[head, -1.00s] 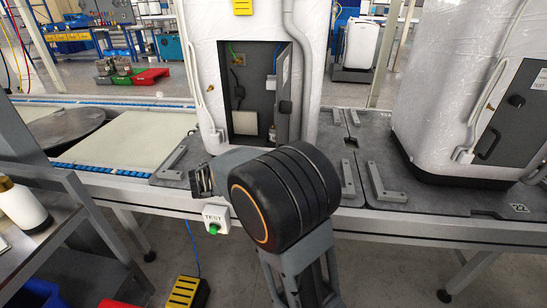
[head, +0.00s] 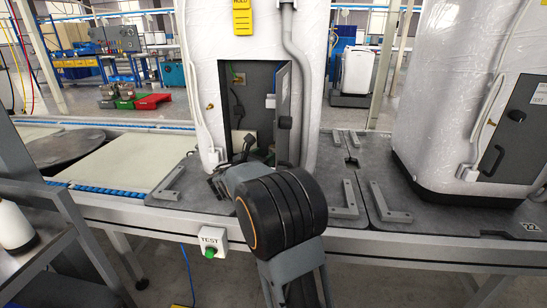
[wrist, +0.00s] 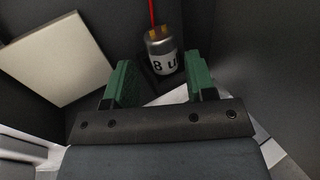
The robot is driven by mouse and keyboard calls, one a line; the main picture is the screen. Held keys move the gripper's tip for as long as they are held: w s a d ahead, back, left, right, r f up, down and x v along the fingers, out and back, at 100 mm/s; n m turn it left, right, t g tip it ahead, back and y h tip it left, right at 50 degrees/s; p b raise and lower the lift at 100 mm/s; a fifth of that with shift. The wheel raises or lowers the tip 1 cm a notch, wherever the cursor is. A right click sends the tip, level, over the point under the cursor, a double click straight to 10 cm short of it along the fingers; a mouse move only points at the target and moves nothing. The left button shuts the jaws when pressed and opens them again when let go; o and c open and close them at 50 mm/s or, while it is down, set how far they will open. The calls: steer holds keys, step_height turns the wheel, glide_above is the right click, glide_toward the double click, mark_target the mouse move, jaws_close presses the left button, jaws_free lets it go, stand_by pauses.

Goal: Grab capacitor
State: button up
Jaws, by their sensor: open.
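The capacitor (wrist: 162,54) is a small silver cylinder with a white label reading "8 u" and copper-coloured terminals. In the wrist view it stands inside the dark compartment, with a red wire at its top. My gripper (wrist: 160,76) is open, its green fingers on either side of the space in front of the capacitor. The capacitor lies just beyond the fingertips, nearer the right one, and no grip on it shows. In the head view, my gripper is at the opening of the white machine (head: 207,85), and I cannot make out the capacitor there.
The compartment's grey door (head: 283,115) stands open on the right of the opening. A pale square panel (wrist: 55,58) is inside on the left. A white TEST box (head: 212,240) with a green button is on the bench front. Another wrapped machine (head: 450,110) stands to the right.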

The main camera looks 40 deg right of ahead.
steer(key=shift+b+x, duration=1)
steer(key=shift+x, duration=1.65)
steer(key=shift+r, duration=0.1)
steer(key=c, duration=0.7)
